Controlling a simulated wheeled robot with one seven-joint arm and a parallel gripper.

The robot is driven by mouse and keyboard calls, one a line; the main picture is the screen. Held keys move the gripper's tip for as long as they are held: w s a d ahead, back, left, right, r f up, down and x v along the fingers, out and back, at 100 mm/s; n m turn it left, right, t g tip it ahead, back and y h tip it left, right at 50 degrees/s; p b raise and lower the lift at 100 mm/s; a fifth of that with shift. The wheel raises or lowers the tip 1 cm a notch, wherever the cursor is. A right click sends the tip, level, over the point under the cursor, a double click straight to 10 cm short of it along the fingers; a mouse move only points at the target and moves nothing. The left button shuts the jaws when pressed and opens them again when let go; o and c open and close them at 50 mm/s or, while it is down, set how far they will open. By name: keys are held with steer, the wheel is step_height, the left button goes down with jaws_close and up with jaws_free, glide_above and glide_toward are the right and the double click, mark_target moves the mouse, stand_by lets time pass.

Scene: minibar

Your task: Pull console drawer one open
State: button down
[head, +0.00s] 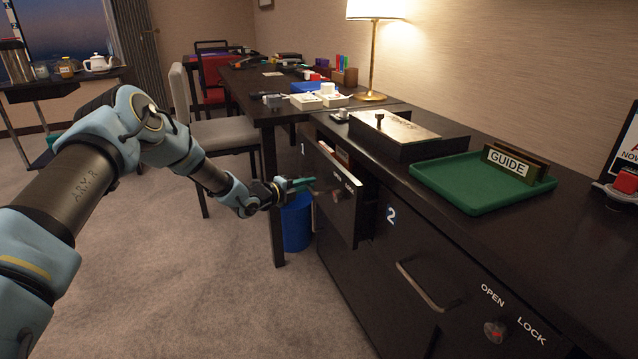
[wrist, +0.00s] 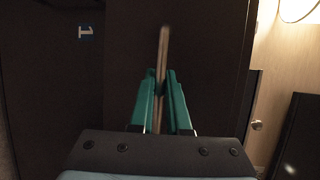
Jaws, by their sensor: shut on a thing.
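Console drawer one (head: 345,218) is the dark drawer at the far end of the console. It stands partly out, with its front forward of the cabinet face and some contents showing over its top edge. Its front carries OPEN and LOCK lettering and a knob (head: 336,195). My gripper (head: 302,183) is at the drawer front, its green fingers closed on the handle. In the wrist view the bar handle (wrist: 163,50) runs between the two green fingers (wrist: 161,88).
Drawer two (head: 400,235), with its own handle (head: 425,287), is closed nearer me. A green tray (head: 465,184) and a dark box (head: 395,134) stand on the console. A blue bin (head: 296,222) and a chair (head: 222,135) are behind my gripper. Carpet to the left is clear.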

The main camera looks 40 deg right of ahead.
steer(key=w+a+b, duration=0.1)
steer(key=w+a, duration=0.3)
steer(key=a, duration=0.6)
steer(key=w+a+b, duration=0.1)
steer(key=w+a, duration=0.2)
steer(key=a, duration=0.7)
steer(key=shift+w, duration=0.4)
steer(key=c, duration=0.9)
jaws_free()
steer(key=a, duration=0.3)
steer(key=a+r, duration=0.1)
steer(key=a, duration=0.3)
steer(key=a+r, duration=0.1)
steer(key=a, duration=0.2)
steer(key=shift+s+a, duration=0.15)
steer(key=shift+a, duration=0.15)
